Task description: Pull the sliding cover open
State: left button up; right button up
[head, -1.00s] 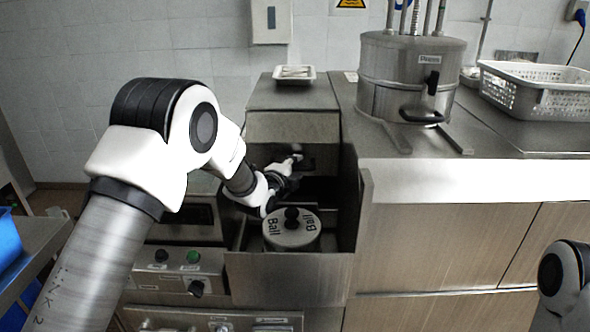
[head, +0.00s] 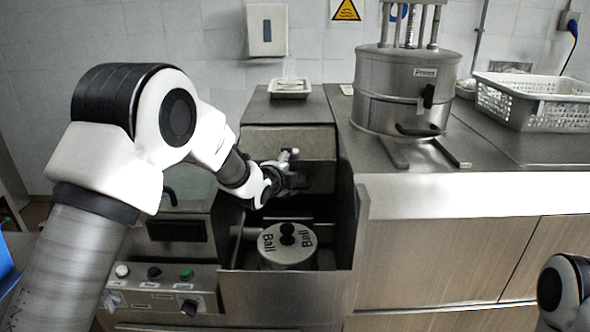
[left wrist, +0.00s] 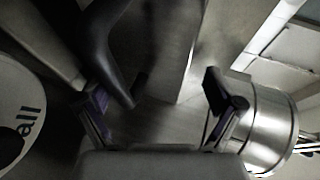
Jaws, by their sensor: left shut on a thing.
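The sliding cover (head: 300,143) is a grey metal panel at the back of the open metal compartment, left of centre in the head view. My left gripper (head: 286,176) is at its front, above the opening, and is shut on its handle. The handle is largely hidden by the gripper in the head view. In the left wrist view a dark curved bar (left wrist: 118,60) runs between the two fingers of the left gripper (left wrist: 160,105). My right gripper is out of view.
A round lid marked "Ball" (head: 285,255) with a black knob sits in the compartment below the gripper. A metal pot (head: 385,82) and white perforated basket (head: 535,108) stand on the counter at right. A small white tray (head: 290,93) is behind. A button panel (head: 160,290) is at lower left.

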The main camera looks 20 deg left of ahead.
pick_arm(q)
jog(key=shift+o, duration=0.4)
jog(key=shift+s+r+t, duration=0.2)
jog(key=shift+r+t, duration=0.1)
jog(key=shift+r, duration=0.95)
jog(key=shift+s+a+b, duration=0.15)
jog(key=shift+s+b, duration=0.35)
jog(key=shift+s, duration=0.2)
jog(key=shift+b+v, duration=0.35)
jog(key=shift+v, duration=1.15)
jog(key=v, duration=0.5)
jog(key=shift+s+a+f+b, duration=0.1)
jog(key=shift+s+a+b, duration=0.1)
jog(key=shift+b, duration=0.2)
jog(key=c, duration=0.5)
jog(key=shift+w+d+f, duration=0.2)
jog(key=shift+d+f, duration=0.05)
jog(key=shift+f, duration=0.1)
jog(key=shift+c, duration=0.2)
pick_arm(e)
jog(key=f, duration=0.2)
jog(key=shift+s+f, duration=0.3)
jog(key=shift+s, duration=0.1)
pick_arm(q)
jog(key=shift+w, duration=0.15)
